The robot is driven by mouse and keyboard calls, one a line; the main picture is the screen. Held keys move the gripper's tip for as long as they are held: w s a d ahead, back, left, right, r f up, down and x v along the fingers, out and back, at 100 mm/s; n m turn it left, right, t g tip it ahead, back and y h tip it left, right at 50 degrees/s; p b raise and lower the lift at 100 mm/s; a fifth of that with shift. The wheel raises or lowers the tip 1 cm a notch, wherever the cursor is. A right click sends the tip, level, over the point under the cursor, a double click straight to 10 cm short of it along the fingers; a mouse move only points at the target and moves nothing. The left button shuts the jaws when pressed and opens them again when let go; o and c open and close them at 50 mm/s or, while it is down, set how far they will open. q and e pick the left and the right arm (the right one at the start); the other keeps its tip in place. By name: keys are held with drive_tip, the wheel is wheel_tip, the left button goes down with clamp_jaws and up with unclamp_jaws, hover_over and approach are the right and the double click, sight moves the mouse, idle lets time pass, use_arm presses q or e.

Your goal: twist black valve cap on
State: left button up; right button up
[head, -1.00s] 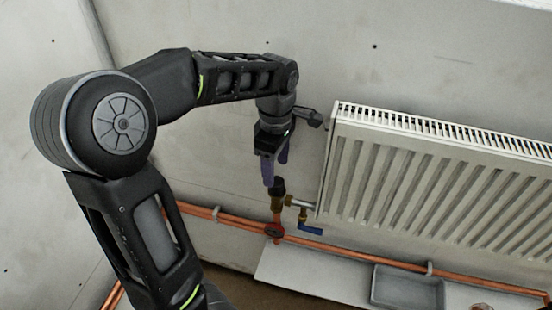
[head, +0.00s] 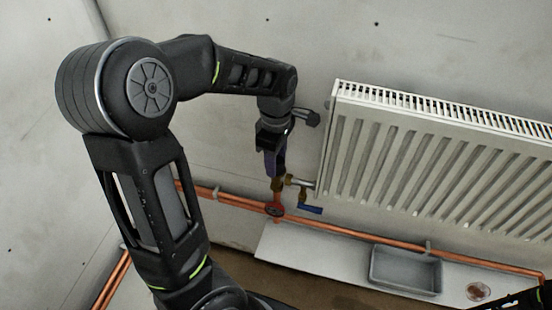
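My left gripper (head: 272,168) points down at the brass valve (head: 278,184) by the lower left corner of the radiator (head: 420,160). Its purple fingers reach the top of the valve. The black valve cap is not visible now; the fingers cover the spot where it showed earlier. I cannot tell whether the fingers are closed on it. My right gripper is not clearly in view; only a dark piece of my own body shows at the lower right corner.
A blue lever (head: 311,210) hangs right of the valve and a red handwheel (head: 274,209) sits below it. Copper pipes (head: 350,243) run along the wall. A grey tray (head: 405,288) and a small round item (head: 478,291) lie on the white ledge (head: 310,262).

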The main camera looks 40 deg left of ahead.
use_arm(q)
clamp_jaws()
drive_tip(key=shift+s+f, duration=0.1)
drive_tip(key=shift+f, duration=0.1)
idle(0.5)
drive_tip(key=m, duration=1)
drive_tip(key=shift+m, duration=1)
drive_tip(key=shift+o, duration=2.3)
unclamp_jaws()
drive_tip(key=shift+w, duration=0.2)
drive_tip(key=shift+o, duration=0.4)
